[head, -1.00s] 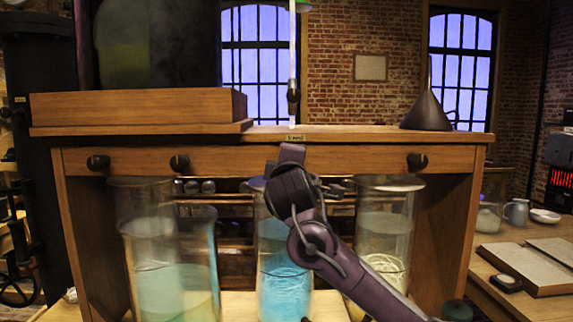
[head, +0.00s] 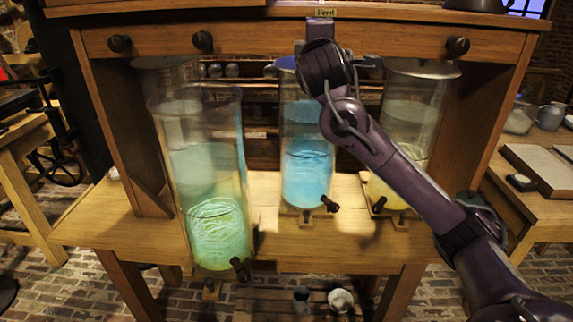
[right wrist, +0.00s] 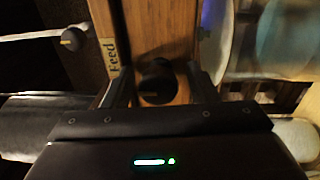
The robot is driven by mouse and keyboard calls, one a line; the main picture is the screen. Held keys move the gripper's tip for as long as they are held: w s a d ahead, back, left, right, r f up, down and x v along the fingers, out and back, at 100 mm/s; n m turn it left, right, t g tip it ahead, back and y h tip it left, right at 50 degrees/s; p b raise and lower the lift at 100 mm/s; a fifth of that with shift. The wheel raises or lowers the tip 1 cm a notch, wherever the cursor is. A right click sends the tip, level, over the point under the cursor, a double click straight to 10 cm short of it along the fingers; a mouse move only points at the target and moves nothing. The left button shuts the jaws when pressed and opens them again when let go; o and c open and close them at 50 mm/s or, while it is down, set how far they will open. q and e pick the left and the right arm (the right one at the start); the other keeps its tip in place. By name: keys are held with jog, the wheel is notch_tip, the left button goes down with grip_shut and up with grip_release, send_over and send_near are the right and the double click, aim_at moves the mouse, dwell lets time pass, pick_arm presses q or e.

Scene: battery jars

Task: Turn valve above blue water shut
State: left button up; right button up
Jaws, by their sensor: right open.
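The jar of blue water (head: 307,172) stands in the middle, under the wooden rail (head: 260,38). My right gripper (head: 320,28) is at the rail above this jar, by the "Feed" label (head: 325,12), and hides the valve there in the head view. In the right wrist view a dark round valve knob (right wrist: 157,78) sits on the wood beside the label (right wrist: 113,65). The open jaws (right wrist: 160,88) are on either side of the knob; whether they touch it I cannot tell. My left gripper is not in view.
Other dark knobs (head: 119,43), (head: 203,42) and (head: 457,46) are on the rail. A jar with yellow-green liquid (head: 217,225) stands front left, and another glass jar (head: 412,110) stands right, behind my right arm. Small taps (head: 329,203) show at the jar bottoms.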

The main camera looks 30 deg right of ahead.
jog(key=n+p, duration=0.3)
jog(key=n, duration=0.1)
jog(key=n+y+p, duration=0.1)
jog(key=n+p, duration=0.2)
jog(key=n, duration=0.2)
jog(key=n+p, duration=0.3)
jog(key=n, duration=0.1)
jog(key=shift+a+r+p, duration=0.15)
jog(key=shift+r+p, duration=0.15)
jog(key=shift+p, duration=0.1)
jog(key=n+p, duration=0.1)
jog(key=n, duration=0.1)
jog(key=shift+n, duration=0.3)
jog(key=shift+n+p, duration=0.6)
jog(key=shift+p, duration=0.1)
jog(key=f+b+v, duration=0.1)
jog(key=b+v, duration=0.4)
jog(key=v, duration=0.3)
jog(key=s+a+f+m+g+y, duration=0.1)
jog(key=a+f+m+g+y, duration=0.1)
jog(key=f, duration=0.6)
jog(key=s+a+f+m+g+y, duration=0.2)
jog(key=a+f+m, duration=0.3)
jog(key=f, duration=0.3)
jog(key=s+a+f+m+g+y, duration=0.2)
jog(key=a+f+m, duration=0.1)
jog(key=f, duration=0.5)
jog(key=shift+s+a+m, duration=0.25)
jog(key=shift+a+m, duration=0.1)
jog(key=shift+m, duration=0.55)
